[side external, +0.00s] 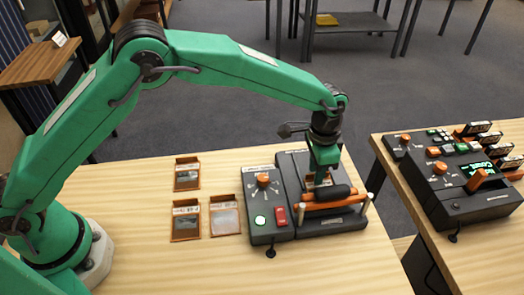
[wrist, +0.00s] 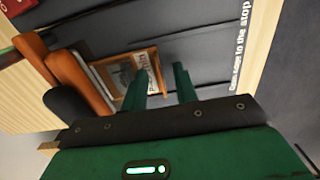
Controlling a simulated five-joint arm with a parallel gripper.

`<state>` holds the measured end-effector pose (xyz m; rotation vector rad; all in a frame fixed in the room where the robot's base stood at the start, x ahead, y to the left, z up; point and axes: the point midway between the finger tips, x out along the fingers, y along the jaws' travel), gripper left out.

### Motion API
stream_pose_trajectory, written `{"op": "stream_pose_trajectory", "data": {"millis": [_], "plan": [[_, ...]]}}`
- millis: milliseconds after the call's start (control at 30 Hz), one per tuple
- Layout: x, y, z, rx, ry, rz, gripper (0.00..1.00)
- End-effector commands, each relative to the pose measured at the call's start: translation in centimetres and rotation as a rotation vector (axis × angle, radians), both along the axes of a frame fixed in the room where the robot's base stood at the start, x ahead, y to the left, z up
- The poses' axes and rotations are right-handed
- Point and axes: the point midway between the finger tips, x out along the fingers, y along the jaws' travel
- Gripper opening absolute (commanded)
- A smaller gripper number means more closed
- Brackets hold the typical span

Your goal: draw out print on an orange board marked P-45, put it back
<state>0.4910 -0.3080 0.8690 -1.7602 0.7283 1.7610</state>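A print on an orange board (wrist: 128,72) lies on the dark bed of a machine (wrist: 200,45), partly behind one finger in the wrist view. Its marking is too small to read as P-45. In the side view only a small part of it shows beneath my gripper (side external: 322,178). My gripper (wrist: 160,72) points down over the bed. Its two green fingers stand apart, near the board's right edge in the wrist view. I cannot tell whether they touch the board. The machine (side external: 290,165) has a black roller (side external: 327,194) and an orange bar (side external: 335,205) close in front of my gripper.
Three more prints on orange boards, at back (side external: 187,174), front left (side external: 186,220) and front right (side external: 224,216), lie on the table left of the machine. A control box (side external: 265,205) with a dial and buttons adjoins it. Another console (side external: 460,180) stands on the right table. The front table is clear.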

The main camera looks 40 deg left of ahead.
Motion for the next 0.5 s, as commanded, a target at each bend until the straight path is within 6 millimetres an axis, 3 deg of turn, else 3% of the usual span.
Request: {"op": "stream_pose_trajectory", "data": {"millis": [367,500], "plan": [[-0.01,0.01,-0.32,0.0,0.0,0.0,0.29],[0.0,0.0,-0.3,0.0,0.0,0.0,0.02]]}}
